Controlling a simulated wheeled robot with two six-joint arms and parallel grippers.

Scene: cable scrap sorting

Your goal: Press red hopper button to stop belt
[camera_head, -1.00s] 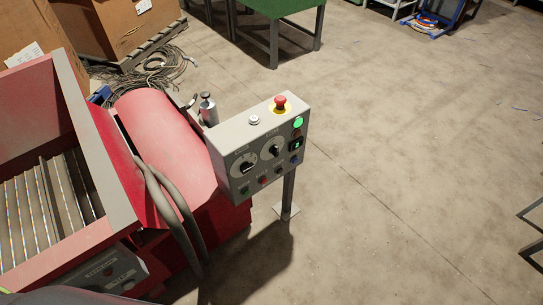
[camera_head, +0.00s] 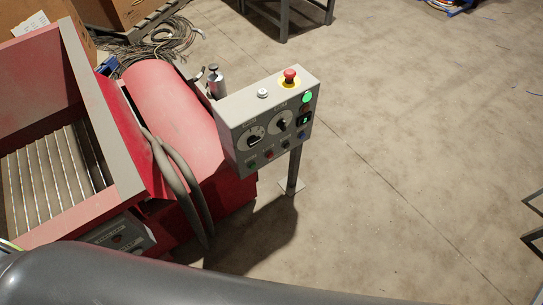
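The red hopper (camera_head: 128,175) stands at the left, with a slatted conveyor belt (camera_head: 45,180) inside it. A small grey panel (camera_head: 103,235) with dark round buttons sits low on the hopper's front; a red button cannot be made out there, and its lower part is hidden. A grey control box (camera_head: 240,130) on a post carries a red mushroom button (camera_head: 290,75) on a yellow ring on top. Neither gripper is in view; my dark arm spans the bottom edge.
Thick grey hoses (camera_head: 180,185) hang in front of the hopper, near its panel. A silver cylinder (camera_head: 217,83) stands behind the box. Cable scrap (camera_head: 160,45) lies at the back left. The floor on the right is largely clear.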

